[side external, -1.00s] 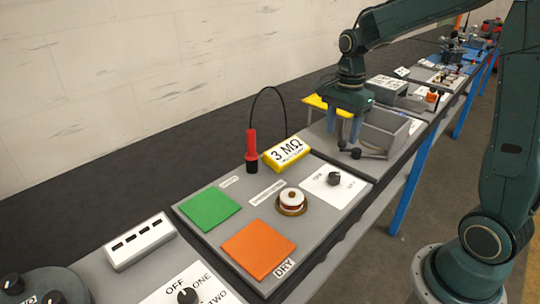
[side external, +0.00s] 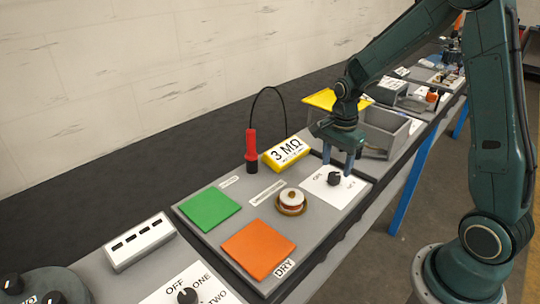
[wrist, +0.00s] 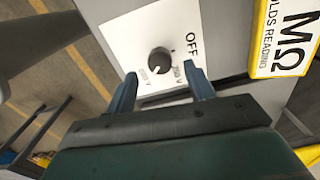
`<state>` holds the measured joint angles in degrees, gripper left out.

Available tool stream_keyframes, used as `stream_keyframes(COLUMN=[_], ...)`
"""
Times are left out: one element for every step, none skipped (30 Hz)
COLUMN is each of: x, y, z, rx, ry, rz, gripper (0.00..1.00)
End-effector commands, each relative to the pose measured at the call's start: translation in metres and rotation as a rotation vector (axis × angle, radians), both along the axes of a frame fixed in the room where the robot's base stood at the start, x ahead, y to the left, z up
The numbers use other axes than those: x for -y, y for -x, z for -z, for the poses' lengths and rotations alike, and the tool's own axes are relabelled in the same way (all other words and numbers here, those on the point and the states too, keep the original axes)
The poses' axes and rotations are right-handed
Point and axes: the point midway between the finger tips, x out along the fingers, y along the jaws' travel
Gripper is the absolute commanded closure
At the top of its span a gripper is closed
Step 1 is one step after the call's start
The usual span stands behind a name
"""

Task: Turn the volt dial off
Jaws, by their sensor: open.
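The volt dial is a small black knob (side external: 334,179) on a white plate (side external: 320,187) at the right end of the grey panel. In the wrist view the knob (wrist: 160,61) sits on the white plate (wrist: 118,38), with OFF printed beside it and other marks, one reading as volts, near my fingers. My gripper (side external: 338,168) is open, its blue fingers pointing down just behind the knob in the side view. In the wrist view its fingertips (wrist: 160,80) are spread to either side, a little short of the knob. I cannot tell whether they touch the plate.
A yellow 3 MΩ block (side external: 287,153) stands close to my gripper. A red probe (side external: 251,150) with a black cable stands beside it. A round brass-and-white piece (side external: 291,201), a green square (side external: 209,209) and an orange square (side external: 259,249) lie on the panel. A grey bin (side external: 390,130) is behind.

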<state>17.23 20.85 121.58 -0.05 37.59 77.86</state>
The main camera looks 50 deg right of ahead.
Motion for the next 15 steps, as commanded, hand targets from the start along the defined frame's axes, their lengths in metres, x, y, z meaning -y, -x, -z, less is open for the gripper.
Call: stream_keyframes(x=[0.0,0.0,0.0,0.0,0.0,0.0,0.0,0.0,0.0,0.0,0.0,0.0,0.0,0.0,0.0], y=[0.001,0.001,0.001,0.001,0.0,0.0,0.0,0.0,0.0,0.0,0.0,0.0,0.0,0.0,0.0], z=[0.008,0.012,0.016,0.019,0.022,0.025,0.027,0.029,0.032,0.033,0.034,0.035,0.036,0.036,0.037], rx=[-0.005,-0.004,-0.003,-0.003,-0.002,-0.002,-0.002,-0.001,-0.001,-0.001,-0.001,-0.001,-0.001,-0.001,0.0], ry=[-0.001,-0.001,-0.001,-0.001,-0.001,-0.001,-0.001,-0.001,0.0,0.0,-0.001,-0.001,-0.001,0.0,0.0], rz=[0.0,0.0,0.0,0.0,0.0,0.0,0.0,0.0,0.0,0.0,0.0,0.0,0.0,0.0,0.0], gripper=[0.47,0.47,0.47,0.47,0.47,0.47,0.47,0.47,0.47,0.47,0.47,0.47,0.47,0.47,0.47])
